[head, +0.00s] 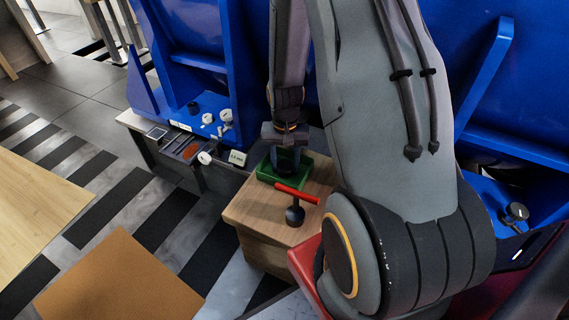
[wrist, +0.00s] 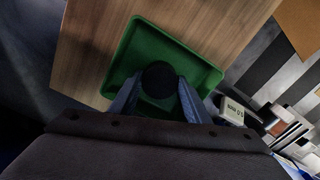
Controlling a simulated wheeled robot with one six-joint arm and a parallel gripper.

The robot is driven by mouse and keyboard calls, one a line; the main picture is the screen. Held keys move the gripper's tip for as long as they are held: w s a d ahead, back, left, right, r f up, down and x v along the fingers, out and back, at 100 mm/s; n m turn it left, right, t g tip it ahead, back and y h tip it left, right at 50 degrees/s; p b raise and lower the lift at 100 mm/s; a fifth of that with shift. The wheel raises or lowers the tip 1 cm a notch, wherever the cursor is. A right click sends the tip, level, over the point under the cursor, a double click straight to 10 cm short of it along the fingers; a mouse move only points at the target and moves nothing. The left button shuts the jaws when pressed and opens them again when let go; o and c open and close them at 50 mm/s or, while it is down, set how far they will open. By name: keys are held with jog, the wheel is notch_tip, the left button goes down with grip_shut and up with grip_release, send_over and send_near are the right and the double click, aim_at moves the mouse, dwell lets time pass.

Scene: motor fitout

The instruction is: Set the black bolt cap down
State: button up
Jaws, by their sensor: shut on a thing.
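My gripper (head: 287,163) points down over the green tray (head: 268,179) on the wooden block in the head view. In the wrist view my gripper (wrist: 158,90) is shut on the black bolt cap (wrist: 159,76), whose round dark top shows between the two blue-grey fingers. The cap is over the inside of the green tray (wrist: 206,72), towards its middle. Whether the cap touches the tray floor cannot be told. The fingers hide part of the cap, and in the head view the cap is not clearly told from the gripper.
A small display box (head: 237,158) and white knobs are to the left, by the blue machine (head: 195,75). My arm fills the right.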

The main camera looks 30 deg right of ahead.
aim_at(285, 166)
jog(key=shift+f, duration=0.1)
jog(key=o, duration=1)
notch_tip(285, 166, up, 12)
jog(key=p, duration=0.3)
jog(key=s+a+r+n, duration=0.2)
jog(key=s+a+r, duration=0.1)
jog(key=a+r, duration=0.35)
jog(key=s+a+r+n, duration=0.3)
jog(key=a+r, duration=0.3)
jog(key=a, duration=0.1)
jog(key=s+a+r+n, duration=0.1)
jog(key=s+a+r, duration=0.1)
jog(key=s+a, duration=0.1)
jog(key=s+a+r+n, duration=0.2)
jog(key=s+a+r, duration=0.1)
jog(key=s, duration=0.3)
jog(key=s+a+r+n, duration=0.2)
jog(key=s+a+r, duration=0.1)
jog(key=s, duration=0.1)
jog(key=shift+s+a+r+y, duration=0.15)
jog(key=shift+s+a+y, duration=0.1)
jog(key=shift+a+y, duration=0.1)
